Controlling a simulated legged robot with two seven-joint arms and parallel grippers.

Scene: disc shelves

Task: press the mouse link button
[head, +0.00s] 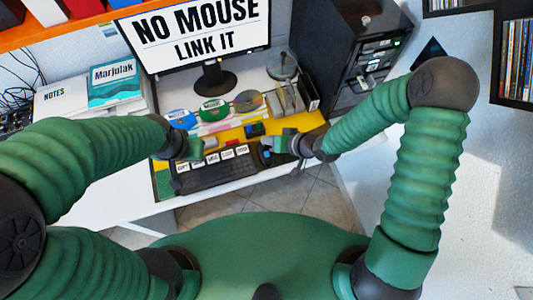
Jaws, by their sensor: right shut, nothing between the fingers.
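A monitor (196,32) at the back reads "NO MOUSE LINK IT". A blue mouse-like item (180,119), a green one (213,111) and an olive one (247,101) stand in a row on the desk below it. A small dark blue item (255,129) lies on the yellow mat (232,135); I cannot tell which thing carries the link button. My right gripper (270,148) is shut and empty, over the mat's right part near the keyboard's right end. My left gripper (204,146) is above the mat's left part, and its fingers are too small to read.
A dark keyboard (217,174) with several white labelled keys lies at the desk's front. A dark computer tower (350,50) stands at the right. Books (115,83) and a notes box (62,103) are at the left. A wire-like cup (283,68) and dark holders (300,95) stand behind my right gripper.

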